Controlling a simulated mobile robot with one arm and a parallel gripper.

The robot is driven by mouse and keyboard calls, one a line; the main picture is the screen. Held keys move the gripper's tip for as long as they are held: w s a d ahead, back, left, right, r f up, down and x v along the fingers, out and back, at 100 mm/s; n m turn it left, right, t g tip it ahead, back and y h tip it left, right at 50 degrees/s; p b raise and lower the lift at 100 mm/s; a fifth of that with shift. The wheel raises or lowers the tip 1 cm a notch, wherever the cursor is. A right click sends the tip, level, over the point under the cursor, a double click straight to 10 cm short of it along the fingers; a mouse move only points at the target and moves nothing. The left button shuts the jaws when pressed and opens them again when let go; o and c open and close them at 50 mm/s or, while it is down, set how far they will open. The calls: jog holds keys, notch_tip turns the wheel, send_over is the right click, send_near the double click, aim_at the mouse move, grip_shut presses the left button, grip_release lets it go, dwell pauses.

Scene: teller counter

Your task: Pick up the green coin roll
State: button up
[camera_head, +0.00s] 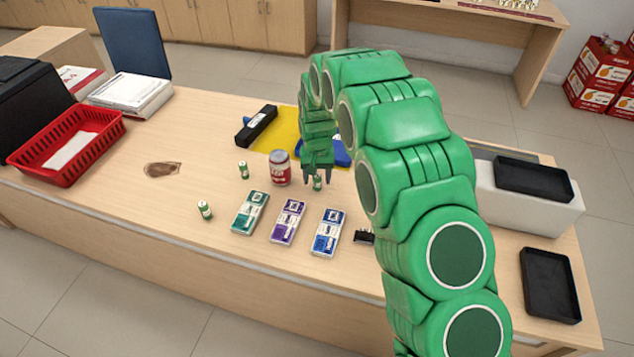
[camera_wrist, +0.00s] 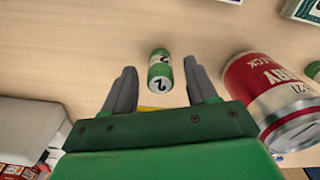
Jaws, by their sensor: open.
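My gripper (camera_head: 317,174) is open, pointing down over the counter. In the wrist view, my gripper's two grey fingers (camera_wrist: 161,90) stand on either side of a green coin roll (camera_wrist: 160,70) with a white band and a black mark. The roll also shows in the head view (camera_head: 317,183), just below the fingers. I cannot tell whether the fingers touch it. A second green roll (camera_head: 243,170) stands left of the red can, and a third (camera_head: 205,210) is nearer the front left.
A red and white can (camera_head: 280,168) stands close beside my gripper; it also shows in the wrist view (camera_wrist: 268,95). Green (camera_head: 250,212), purple (camera_head: 288,221) and blue (camera_head: 328,232) packs lie in front. A red basket (camera_head: 112,132) is at the left. The left middle counter is mostly clear.

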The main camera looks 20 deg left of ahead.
jog(key=shift+f, duration=0.9)
jog(key=shift+c, duration=0.4)
grip_shut()
jog(key=shift+r, duration=0.1)
